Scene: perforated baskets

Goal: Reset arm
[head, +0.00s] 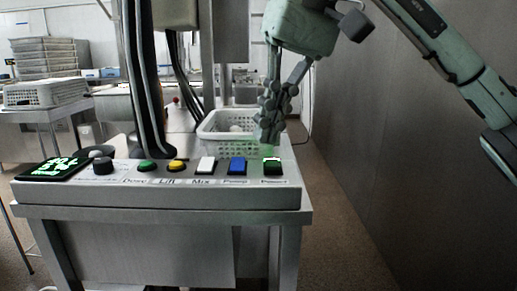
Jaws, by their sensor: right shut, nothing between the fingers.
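My right gripper (272,128) is in the head view, pointing down, with its fingers closed together and nothing between them. I cannot tell whether the fingertips touch anything. My right arm comes in from the upper right. My left gripper is out of view.
The panel also carries a blue button (237,166), a white button (205,166), a yellow button (177,166), a green button (147,166), a black knob (103,167) and a lit display (53,169). A white perforated basket (215,142) stands behind. A grey wall (430,170) bounds the right.

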